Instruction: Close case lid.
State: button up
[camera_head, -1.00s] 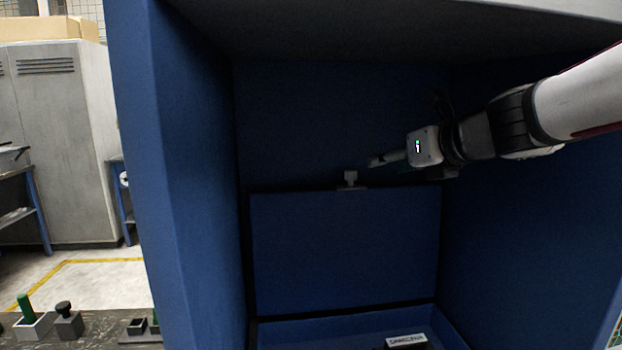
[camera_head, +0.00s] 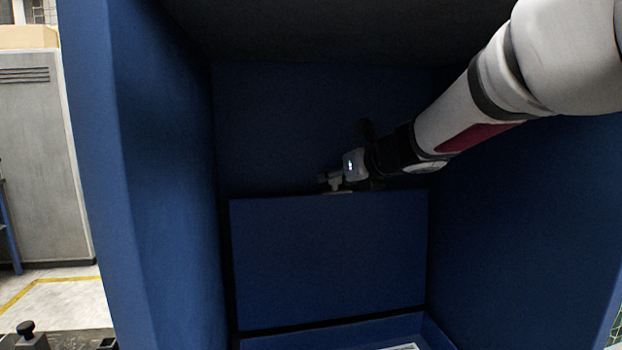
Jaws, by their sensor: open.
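The case is a blue box, and its lid (camera_head: 328,262) stands upright and open at the back of the case's low tray (camera_head: 290,338). A small grey latch tab (camera_head: 336,186) sits at the middle of the lid's top edge. My gripper (camera_head: 328,179) is at the top edge of the lid, right at the tab. Its fingers are small and dark here and partly overlap the tab. They are open, and I cannot tell whether they touch it.
Blue walls enclose the lid, with a near left wall (camera_head: 140,190) and a right wall (camera_head: 520,210) close to my arm. A pale labelled item (camera_head: 404,347) shows at the bottom edge, inside the tray. A grey cabinet (camera_head: 45,160) stands outside at left.

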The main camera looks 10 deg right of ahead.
grip_shut()
jog(key=shift+f, duration=0.1)
dwell(0.3)
